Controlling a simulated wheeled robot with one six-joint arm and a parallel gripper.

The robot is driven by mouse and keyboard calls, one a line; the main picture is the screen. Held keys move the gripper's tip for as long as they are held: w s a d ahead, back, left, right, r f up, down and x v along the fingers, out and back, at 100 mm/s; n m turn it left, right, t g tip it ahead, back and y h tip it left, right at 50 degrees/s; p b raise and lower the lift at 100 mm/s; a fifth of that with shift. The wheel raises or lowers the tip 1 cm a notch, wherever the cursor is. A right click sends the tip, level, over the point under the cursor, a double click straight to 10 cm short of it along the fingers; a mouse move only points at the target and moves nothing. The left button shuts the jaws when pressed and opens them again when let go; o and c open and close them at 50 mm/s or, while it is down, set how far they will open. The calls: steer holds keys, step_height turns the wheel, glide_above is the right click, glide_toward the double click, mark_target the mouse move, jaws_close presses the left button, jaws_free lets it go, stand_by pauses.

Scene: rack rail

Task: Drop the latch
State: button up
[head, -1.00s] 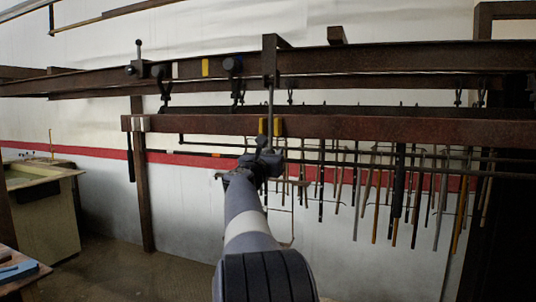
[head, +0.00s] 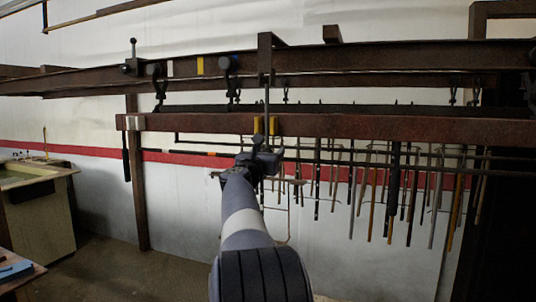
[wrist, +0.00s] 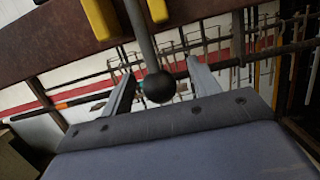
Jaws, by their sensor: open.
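A grey rod (head: 267,98), which looks like the latch, hangs from a dark bracket (head: 266,58) on the upper rail. It passes in front of the lower rusty rail between two yellow blocks. In the wrist view the rod (wrist: 139,30) ends in a dark ball knob (wrist: 159,87). My gripper (head: 258,150) is at the rod's lower end. In the wrist view its two grey fingers (wrist: 161,85) stand apart, one on each side of the knob, with gaps visible. In the head view my wrist partly hides the knob.
The lower rusty rail (head: 375,126) crosses close above my gripper. Several thin rods and tools (head: 395,195) hang behind and to the right. An upright lever with a ball top (head: 133,55) stands on the upper rail at left. A tub (head: 38,215) is at far left.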

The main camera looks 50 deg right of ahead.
steer(key=v, duration=0.2)
steer(key=r+b+v, duration=0.1)
steer(key=v, duration=0.1)
steer(key=b+v, duration=0.1)
steer(key=v, duration=0.1)
steer(key=shift+s+a+r, duration=0.1)
steer(key=shift+s+a, duration=0.15)
steer(key=shift+a, duration=0.15)
